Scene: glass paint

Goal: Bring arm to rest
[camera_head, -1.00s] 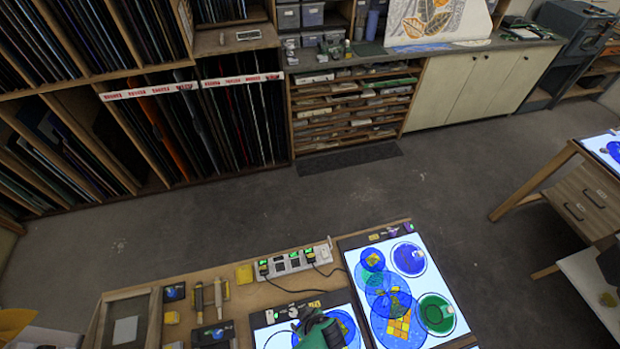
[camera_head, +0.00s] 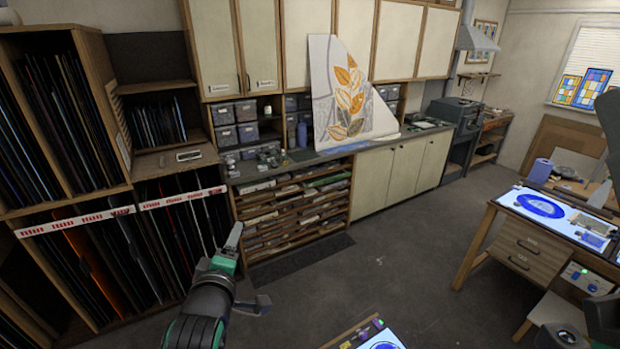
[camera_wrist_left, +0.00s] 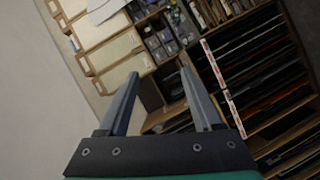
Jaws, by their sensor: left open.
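My left gripper (camera_head: 249,270), dark with green parts, is raised in the lower left of the head view, in front of the shelving. Its two fingers are spread wide and hold nothing. In the left wrist view the gripper (camera_wrist_left: 160,76) also shows open fingers with an empty gap between them. My right gripper is not seen; dark shapes at the right edge of the head view are cut off, so I cannot tell what they are.
A wooden rack of glass sheets (camera_head: 75,212) stands at left. Flat drawers (camera_head: 295,215) and a cream cabinet (camera_head: 405,170) line the back. A lit panel corner (camera_head: 385,338) shows at the bottom. A desk (camera_head: 525,250) stands right. The grey floor (camera_head: 390,265) between is clear.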

